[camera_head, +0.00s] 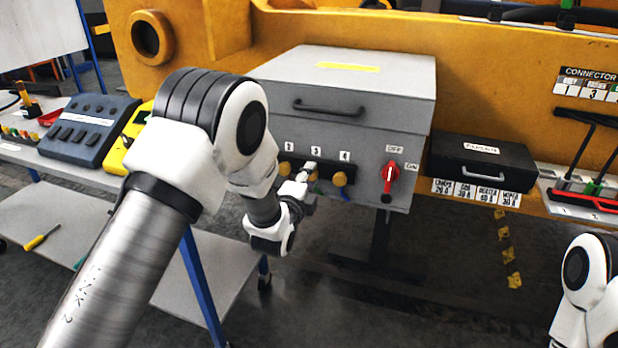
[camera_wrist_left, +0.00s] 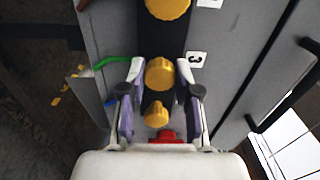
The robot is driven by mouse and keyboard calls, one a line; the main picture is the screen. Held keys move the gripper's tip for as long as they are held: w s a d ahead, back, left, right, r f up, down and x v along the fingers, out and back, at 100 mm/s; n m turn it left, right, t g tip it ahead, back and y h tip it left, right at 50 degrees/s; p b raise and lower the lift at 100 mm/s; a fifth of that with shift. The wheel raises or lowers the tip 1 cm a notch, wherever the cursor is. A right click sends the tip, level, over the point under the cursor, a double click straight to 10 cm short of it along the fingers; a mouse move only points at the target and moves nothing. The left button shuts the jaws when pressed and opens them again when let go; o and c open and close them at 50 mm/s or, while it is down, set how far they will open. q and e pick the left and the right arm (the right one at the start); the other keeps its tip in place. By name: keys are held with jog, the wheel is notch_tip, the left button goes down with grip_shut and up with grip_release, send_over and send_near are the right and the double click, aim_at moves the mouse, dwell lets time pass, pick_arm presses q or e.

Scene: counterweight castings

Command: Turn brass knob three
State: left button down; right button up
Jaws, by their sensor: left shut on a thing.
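Brass knob three (camera_wrist_left: 160,73) sits beside the label 3 in the left wrist view, on a dark strip on the grey box (camera_head: 365,85). My left gripper (camera_head: 308,172) reaches the box front below the label 3 and covers most of that knob in the head view. In the wrist view, the left gripper's fingers (camera_wrist_left: 161,76) stand on either side of knob three, shut on it. Knob two (camera_head: 285,169) is to its left and knob four (camera_head: 340,178) to its right. My right gripper is out of view.
A red switch (camera_head: 389,178) marked OFF and ON is right of the knobs. A green cable (camera_wrist_left: 112,62) hangs beside knob three. A black case (camera_head: 482,163) stands further right. A shelf cart (camera_head: 130,260) is at the left.

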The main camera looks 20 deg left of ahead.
pick_arm(q)
jog(key=shift+f, duration=0.1)
jog(key=c, duration=0.8)
grip_release()
jog(key=s, duration=1.2)
jog(key=shift+a, duration=0.15)
